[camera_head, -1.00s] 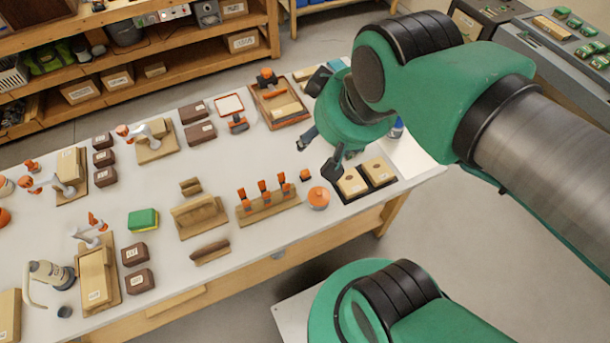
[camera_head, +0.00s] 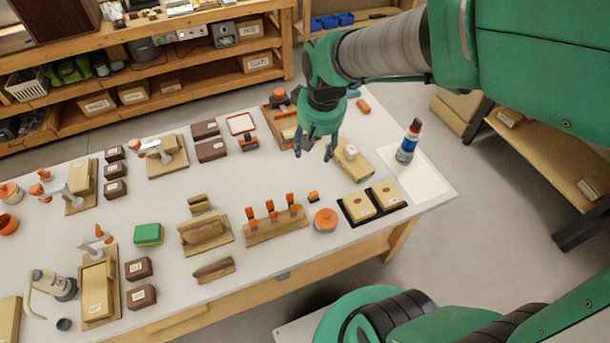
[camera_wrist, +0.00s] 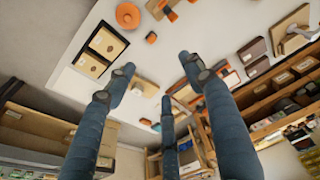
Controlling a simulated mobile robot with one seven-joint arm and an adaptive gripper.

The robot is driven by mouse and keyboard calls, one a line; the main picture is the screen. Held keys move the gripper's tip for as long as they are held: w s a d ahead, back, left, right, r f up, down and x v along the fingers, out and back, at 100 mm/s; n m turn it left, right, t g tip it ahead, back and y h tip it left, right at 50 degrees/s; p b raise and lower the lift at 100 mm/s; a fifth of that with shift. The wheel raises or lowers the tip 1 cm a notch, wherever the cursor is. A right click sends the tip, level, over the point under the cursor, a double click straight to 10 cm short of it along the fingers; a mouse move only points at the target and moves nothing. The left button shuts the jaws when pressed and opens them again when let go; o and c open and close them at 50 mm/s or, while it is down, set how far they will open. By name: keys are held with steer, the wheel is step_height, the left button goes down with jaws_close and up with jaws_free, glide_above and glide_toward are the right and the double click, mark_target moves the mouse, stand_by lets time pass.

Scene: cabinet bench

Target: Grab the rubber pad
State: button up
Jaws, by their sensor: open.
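I cannot tell for sure which thing is the rubber pad. Two black flat pieces (camera_head: 346,212) lie at the right front of the bench, each under a light wooden block (camera_head: 359,207); they also show in the wrist view (camera_wrist: 121,38). A small reddish-orange block (camera_head: 363,106) lies at the back right edge. My gripper (camera_head: 313,152) is open and empty over the back right of the bench, left of a tan block (camera_head: 353,160). In the wrist view, its blue-grey fingers (camera_wrist: 157,86) are spread, with the tan block (camera_wrist: 144,86) seen between them.
A wooden rack with orange-handled tools (camera_head: 275,229), an orange round tin (camera_head: 326,220) and a green-yellow sponge (camera_head: 148,234) stand near the front. The bench middle is fairly clear.

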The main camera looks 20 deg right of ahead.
steer(key=w+d+f+g, duration=0.15)
steer(key=w+f, duration=0.25)
steer(key=f, duration=0.4)
steer(key=g, duration=0.1)
glide_above(314, 193)
step_height(314, 193, down, 13)
steer(key=shift+a+r, duration=0.1)
steer(key=shift+r, duration=0.05)
steer(key=shift+b, duration=0.3)
steer(key=shift+f+b, duration=0.85)
steer(key=shift+f, duration=3.45)
steer(key=shift+f+b, duration=0.85)
steer(key=shift+f, duration=1.75)
steer(key=shift+c, duration=0.5)
